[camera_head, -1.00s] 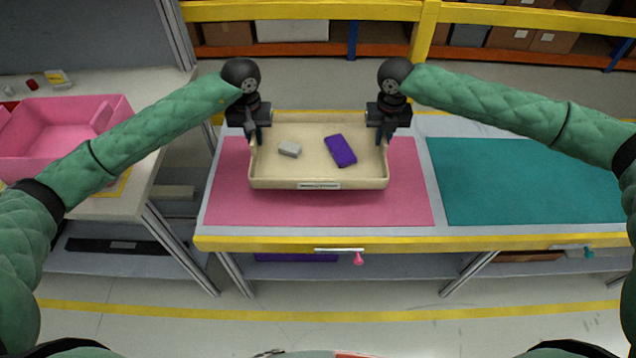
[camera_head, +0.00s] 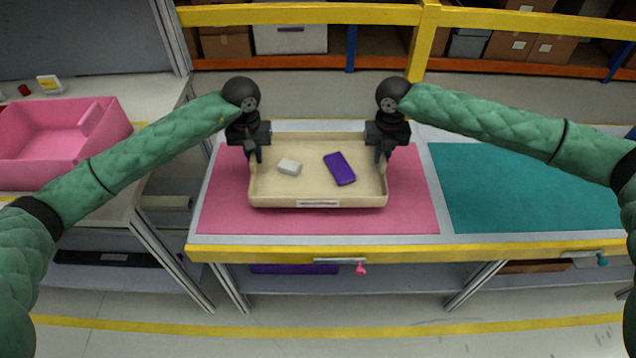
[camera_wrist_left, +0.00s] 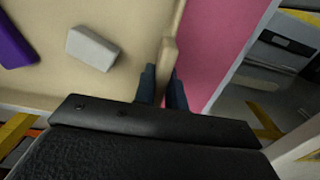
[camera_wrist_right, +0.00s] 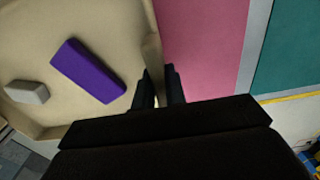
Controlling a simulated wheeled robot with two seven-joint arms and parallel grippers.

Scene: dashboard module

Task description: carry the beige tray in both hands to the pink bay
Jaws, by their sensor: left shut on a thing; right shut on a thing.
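The beige tray (camera_head: 272,195) is over the pink bay (camera_head: 418,205), a pink mat on the table. Whether it touches the mat or hangs just above it I cannot tell. Inside it lie a light grey block (camera_head: 289,167) and a purple block (camera_head: 340,168). My left gripper (camera_head: 252,155) is shut on the tray's left wall, and the wall shows between its fingers in the left wrist view (camera_wrist_left: 163,88). My right gripper (camera_head: 384,154) is shut on the right wall, also seen in the right wrist view (camera_wrist_right: 158,88). The tray looks about level.
A teal mat (camera_head: 530,185) lies right of the pink one. A yellow edge (camera_head: 420,253) runs along the table front, with a small pink-knobbed handle (camera_head: 361,268) below. A pink bin (camera_head: 70,135) stands on the left table. A yellow rail (camera_head: 300,14) and shelves are behind.

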